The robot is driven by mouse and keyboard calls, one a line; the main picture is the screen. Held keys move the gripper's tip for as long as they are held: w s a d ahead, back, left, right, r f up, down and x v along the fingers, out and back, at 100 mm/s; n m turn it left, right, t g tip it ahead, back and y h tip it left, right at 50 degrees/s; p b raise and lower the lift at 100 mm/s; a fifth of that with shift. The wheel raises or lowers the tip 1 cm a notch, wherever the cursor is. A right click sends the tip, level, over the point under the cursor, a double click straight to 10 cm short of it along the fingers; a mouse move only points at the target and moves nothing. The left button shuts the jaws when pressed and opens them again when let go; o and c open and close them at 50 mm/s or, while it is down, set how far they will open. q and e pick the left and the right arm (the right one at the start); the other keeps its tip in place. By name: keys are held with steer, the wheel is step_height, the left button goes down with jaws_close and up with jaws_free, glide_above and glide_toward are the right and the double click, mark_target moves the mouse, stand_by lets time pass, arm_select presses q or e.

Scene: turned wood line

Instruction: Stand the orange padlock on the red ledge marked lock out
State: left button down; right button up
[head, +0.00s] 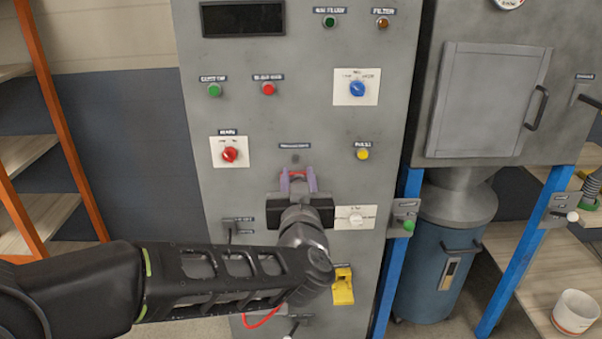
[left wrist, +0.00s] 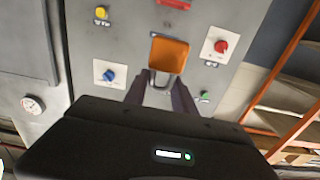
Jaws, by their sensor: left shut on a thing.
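The orange padlock (left wrist: 169,54) shows in the left wrist view, which sees the panel upside down. Its grey shackle (left wrist: 163,80) is between the fingers of my left gripper (left wrist: 163,82), which is shut on it. The red ledge (left wrist: 173,4) is on the panel at the top edge of that view, partly cut off, with a strip of panel visible between it and the padlock. In the head view my left gripper (head: 298,180) is in front of the grey panel; a red strip shows between its fingertips, and the padlock's body is hidden. My right gripper is not in view.
The grey panel (head: 320,119) carries knobs and buttons, including a red knob (head: 229,154), a yellow button (head: 363,154) and a white knob (head: 355,219) near the gripper. A yellow fitting (head: 343,286) sticks out below. Wooden shelving (head: 40,215) stands left and a blue drum (head: 440,270) right.

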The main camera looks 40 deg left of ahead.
arm_select(q)
steer(key=shift+s+r, duration=0.2)
steer(key=shift+w+a, duration=0.1)
steer(key=shift+w, duration=0.15)
steer(key=p, duration=0.2)
glide_toward(295, 139)
steer(key=w+a+r, duration=0.2)
steer(key=w, duration=0.1)
steer(key=w+a+r, duration=0.1)
steer(key=w+a, duration=0.1)
step_height(295, 139, down, 2)
steer(key=shift+w+f, duration=0.1)
steer(key=shift+f, duration=0.45)
